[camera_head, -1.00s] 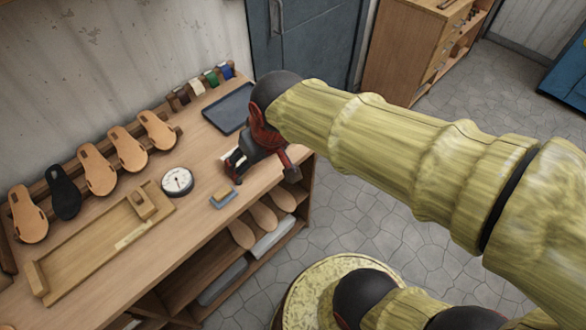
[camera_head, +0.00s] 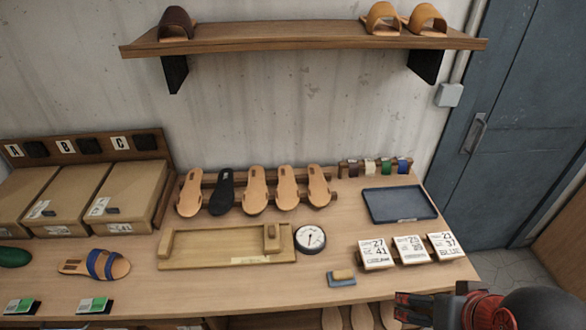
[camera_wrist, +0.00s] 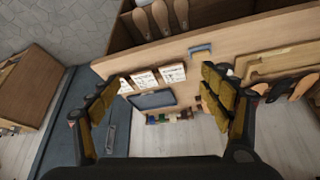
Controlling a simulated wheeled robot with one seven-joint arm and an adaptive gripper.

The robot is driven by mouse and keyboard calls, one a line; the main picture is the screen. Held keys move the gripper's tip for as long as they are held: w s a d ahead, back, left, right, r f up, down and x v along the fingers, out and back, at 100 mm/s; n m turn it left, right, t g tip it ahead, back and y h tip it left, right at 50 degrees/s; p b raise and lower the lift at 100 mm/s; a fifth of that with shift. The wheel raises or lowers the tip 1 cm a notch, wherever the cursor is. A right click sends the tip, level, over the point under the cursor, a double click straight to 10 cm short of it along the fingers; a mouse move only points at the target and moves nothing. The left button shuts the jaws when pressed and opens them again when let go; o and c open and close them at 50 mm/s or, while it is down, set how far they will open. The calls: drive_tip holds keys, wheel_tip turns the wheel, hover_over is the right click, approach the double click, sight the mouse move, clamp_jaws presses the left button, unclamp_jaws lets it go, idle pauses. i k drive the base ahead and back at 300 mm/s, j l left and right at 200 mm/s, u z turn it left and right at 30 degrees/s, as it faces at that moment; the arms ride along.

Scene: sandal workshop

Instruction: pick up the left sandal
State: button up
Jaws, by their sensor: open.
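A tan sandal with blue straps (camera_head: 95,264) lies on the bench at the left in the head view. Left of it, a green item (camera_head: 14,257) is partly cut off by the picture edge. My gripper (camera_head: 412,309) is at the lower right, by the bench's front edge, far from the blue-strapped sandal. In the wrist view my gripper (camera_wrist: 163,85) is open and empty, above the bench.
A rack holds several soles (camera_head: 255,190) behind a wooden jig (camera_head: 225,250) and a round dial (camera_head: 310,239). Cardboard boxes (camera_head: 66,206) stand at the left. Label cards (camera_head: 410,249) and a blue tray (camera_head: 400,204) are at the right. The wall shelf (camera_head: 300,39) overhangs the bench.

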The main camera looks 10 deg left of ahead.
sight(110, 266)
drive_tip(key=u, duration=2.25)
drive_tip(key=i+u, duration=0.3)
drive_tip(key=i, duration=0.4)
drive_tip(key=i+l+u, duration=0.1)
drive_tip(key=i+u, duration=0.25)
drive_tip(key=i, duration=0.35)
